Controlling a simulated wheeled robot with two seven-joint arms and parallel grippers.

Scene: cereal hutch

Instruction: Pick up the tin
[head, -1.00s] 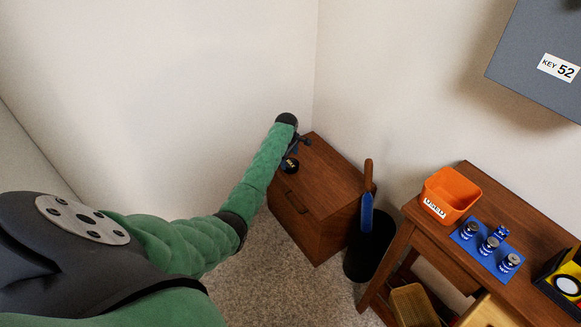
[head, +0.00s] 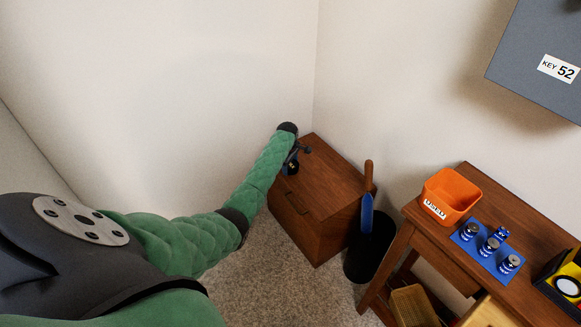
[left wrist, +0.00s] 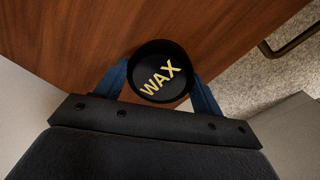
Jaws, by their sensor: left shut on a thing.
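The tin (left wrist: 161,72) is a small dark round tin with WAX in yellow letters on its face. My left gripper (left wrist: 160,88) has its blue fingers closed on either side of it. In the head view the tin (head: 292,169) shows as a small dark disc below my left wrist, at the left edge of the wooden cabinet's top (head: 326,180). I cannot tell whether it touches the cabinet or hangs clear of it. My right gripper is not in view.
A dark bin (head: 369,255) with a blue-bladed tool stands right of the cabinet. Walls stand close behind the cabinet. Carpet lies in front.

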